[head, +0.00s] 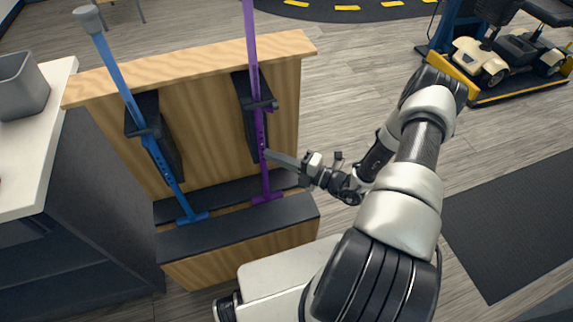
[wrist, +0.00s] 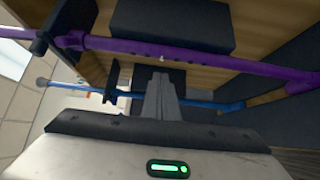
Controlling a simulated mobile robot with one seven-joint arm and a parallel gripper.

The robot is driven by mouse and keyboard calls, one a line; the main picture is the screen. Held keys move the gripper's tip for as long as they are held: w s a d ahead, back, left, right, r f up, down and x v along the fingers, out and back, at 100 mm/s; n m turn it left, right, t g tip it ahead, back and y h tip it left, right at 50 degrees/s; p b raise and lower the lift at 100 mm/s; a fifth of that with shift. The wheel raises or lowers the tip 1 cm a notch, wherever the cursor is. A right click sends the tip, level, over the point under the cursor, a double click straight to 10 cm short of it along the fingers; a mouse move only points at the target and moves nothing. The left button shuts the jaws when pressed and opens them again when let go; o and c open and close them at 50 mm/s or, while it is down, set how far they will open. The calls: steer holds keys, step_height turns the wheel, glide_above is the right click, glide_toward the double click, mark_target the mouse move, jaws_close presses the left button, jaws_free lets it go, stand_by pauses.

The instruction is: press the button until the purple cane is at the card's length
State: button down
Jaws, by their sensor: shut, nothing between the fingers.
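The purple cane (head: 252,50) stands upright in a black clamp on the wooden stand, its foot on the dark ledge. Its top runs out of the head view. Small holes or pins show on its lower shaft; I cannot tell which is the button. It crosses the upper wrist view (wrist: 250,66). My gripper (head: 269,155) is shut and empty, its tips pointing at the lower shaft from the right, very close. I cannot tell whether they touch. In the wrist view the shut fingers (wrist: 162,82) point toward the purple shaft. No card is seen.
A blue cane (head: 119,80) stands in another clamp to the left and passes behind my fingers in the wrist view (wrist: 205,103). The wooden stand (head: 200,62) backs both. A white counter with a grey bin (head: 22,88) is at left.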

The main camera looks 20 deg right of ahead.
mark_target(262, 145)
steer(key=shift+w, duration=1.15)
